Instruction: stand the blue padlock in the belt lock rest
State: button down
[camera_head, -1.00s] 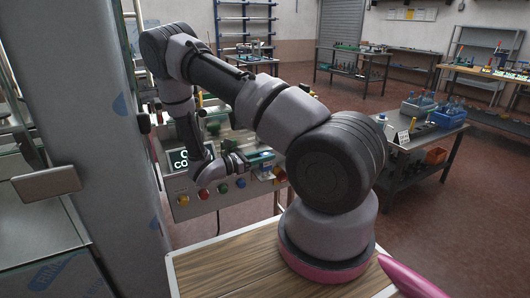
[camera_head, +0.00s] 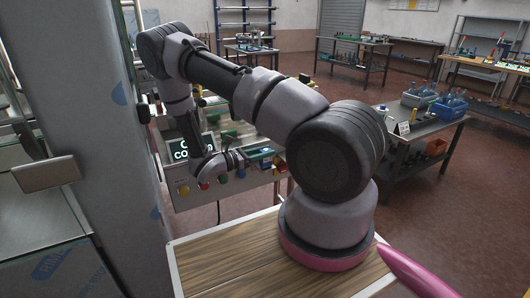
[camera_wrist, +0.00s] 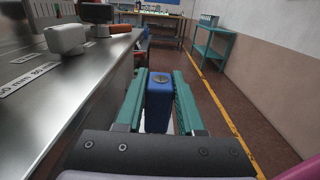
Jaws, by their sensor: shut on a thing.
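In the wrist view, the blue padlock (camera_wrist: 159,97) is between the two teal fingers of my gripper (camera_wrist: 160,74). A pale part shows below the body, too small to identify. In the head view, my gripper (camera_head: 236,161) is low in front of the control panel, and I cannot make out the padlock there. I cannot pick out the belt lock rest for certain in either view.
The panel front carries coloured buttons, among them a red one (camera_head: 204,186). A steel counter (camera_wrist: 75,85) with labels runs along the left in the wrist view, with a pale grey block (camera_wrist: 66,38) on it. A grey pillar (camera_head: 110,150) stands left.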

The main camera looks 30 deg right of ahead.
jog(key=shift+f, duration=0.35)
dwell(0.5)
jog(key=shift+c, duration=2.2)
grip_release()
